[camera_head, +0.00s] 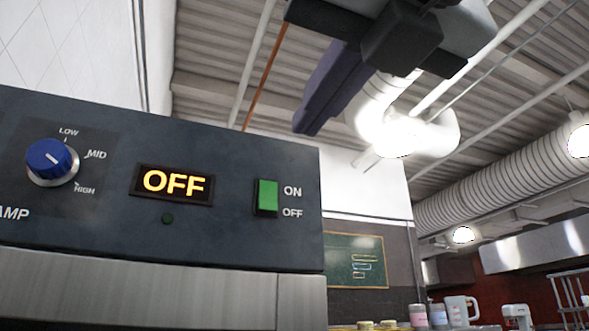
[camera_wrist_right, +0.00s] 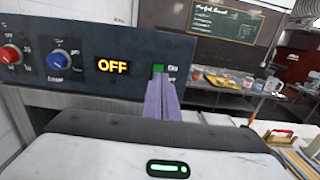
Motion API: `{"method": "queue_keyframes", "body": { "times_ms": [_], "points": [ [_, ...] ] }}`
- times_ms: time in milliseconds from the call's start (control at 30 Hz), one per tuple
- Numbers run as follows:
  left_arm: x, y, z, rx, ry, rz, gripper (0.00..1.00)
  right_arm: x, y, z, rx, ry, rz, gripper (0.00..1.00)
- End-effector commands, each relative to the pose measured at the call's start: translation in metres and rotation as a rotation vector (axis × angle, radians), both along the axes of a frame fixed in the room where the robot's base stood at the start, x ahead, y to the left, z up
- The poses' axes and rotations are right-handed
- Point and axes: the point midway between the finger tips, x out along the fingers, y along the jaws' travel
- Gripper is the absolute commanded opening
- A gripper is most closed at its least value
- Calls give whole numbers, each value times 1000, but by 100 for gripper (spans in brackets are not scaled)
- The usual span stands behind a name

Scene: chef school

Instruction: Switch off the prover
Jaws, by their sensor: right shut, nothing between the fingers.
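The prover's dark control panel (camera_head: 230,235) fills the left of the head view. Its display (camera_head: 173,183) reads OFF in lit yellow-orange letters, with a dark round indicator below it. The green rocker switch (camera_head: 267,195) sits right of the display, between it and the ON and OFF labels. My right gripper (camera_head: 309,131), with purple fingers, hangs above and to the right of the switch, shut and empty. In the right wrist view the closed fingers (camera_wrist_right: 160,78) partly cover the green switch (camera_wrist_right: 158,68); the display (camera_wrist_right: 113,66) also reads OFF. My left gripper is not in view.
A blue knob (camera_head: 50,160) marked LOW, MID, HIGH is on the panel's left, and a red knob (camera_wrist_right: 10,55) is farther left in the wrist view. A chalkboard (camera_head: 355,262) and a counter with jars and jugs (camera_head: 460,310) stand behind. Space right of the panel is open.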

Motion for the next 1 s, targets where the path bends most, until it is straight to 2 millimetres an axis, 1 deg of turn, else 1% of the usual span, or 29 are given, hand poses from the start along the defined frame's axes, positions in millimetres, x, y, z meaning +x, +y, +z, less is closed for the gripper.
{"method": "queue_keyframes", "body": {
  "times_ms": [33, 100, 300, 667, 867, 967, 1000],
  "points": [
    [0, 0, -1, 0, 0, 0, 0, -8, -2, 1, 1, -3, 1, 0],
    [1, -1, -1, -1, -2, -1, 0, -14, -5, 2, 1, -2, 0, 0],
    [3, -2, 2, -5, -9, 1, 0, -21, -8, 3, 0, -1, 0, 0],
    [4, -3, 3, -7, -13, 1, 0, -21, -7, 3, 0, -1, 0, 0],
    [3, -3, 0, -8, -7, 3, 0, -21, -7, 3, 0, 0, 1, 0],
    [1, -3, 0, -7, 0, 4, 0, -12, -2, -6, -8, 34, 26, 0],
    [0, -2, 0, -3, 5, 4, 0, -4, 2, -14, -14, 65, 52, 0]
  ]
}}
